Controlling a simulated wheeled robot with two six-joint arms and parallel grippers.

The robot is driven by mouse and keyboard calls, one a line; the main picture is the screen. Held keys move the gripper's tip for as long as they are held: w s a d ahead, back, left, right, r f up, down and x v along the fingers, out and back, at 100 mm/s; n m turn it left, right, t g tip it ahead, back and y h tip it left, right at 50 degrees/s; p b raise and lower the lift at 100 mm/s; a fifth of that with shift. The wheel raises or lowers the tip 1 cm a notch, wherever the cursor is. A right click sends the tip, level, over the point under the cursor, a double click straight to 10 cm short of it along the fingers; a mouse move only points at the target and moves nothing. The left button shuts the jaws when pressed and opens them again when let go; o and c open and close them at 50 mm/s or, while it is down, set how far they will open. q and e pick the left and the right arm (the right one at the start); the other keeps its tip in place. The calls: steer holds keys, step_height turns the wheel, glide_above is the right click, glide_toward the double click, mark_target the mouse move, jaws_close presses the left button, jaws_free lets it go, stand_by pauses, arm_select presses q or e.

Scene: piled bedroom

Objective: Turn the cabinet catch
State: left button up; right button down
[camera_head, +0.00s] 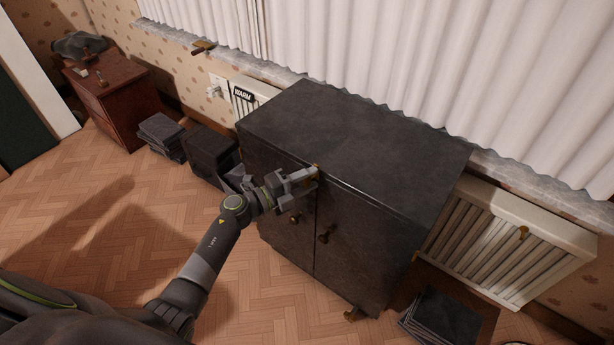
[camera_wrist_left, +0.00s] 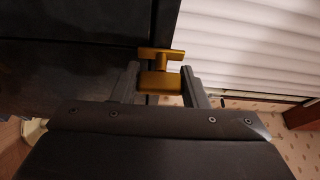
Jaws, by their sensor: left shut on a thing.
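The dark cabinet (camera_head: 360,150) stands against the wall under the window, its two doors facing me. The brass catch (camera_head: 317,167) sits at the top of the doors, near the seam, mostly hidden by my fingers in the head view. In the left wrist view the brass catch (camera_wrist_left: 160,80) shows as a T-shaped piece between the fingers. My left gripper (camera_head: 305,178) is shut on the catch; it also shows in the left wrist view (camera_wrist_left: 160,88). My right gripper is not in view.
Two brass door knobs (camera_head: 325,235) sit lower on the doors. A radiator (camera_head: 510,240) and dark stacked items (camera_head: 450,318) are right of the cabinet. A dark box (camera_head: 208,152), stacked items (camera_head: 162,134) and a red-brown chest (camera_head: 110,95) stand left. Wooden floor in front is clear.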

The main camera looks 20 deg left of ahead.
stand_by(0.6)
arm_select(q)
steer(key=o, duration=1)
steer(key=b+v, duration=0.1)
steer(key=v, duration=0.7)
steer(key=b+v, duration=0.1)
steer(key=v, duration=0.8)
steer(key=shift+s+a+r, duration=0.1)
steer(key=shift+a+r, duration=0.1)
steer(key=shift+a, duration=0.05)
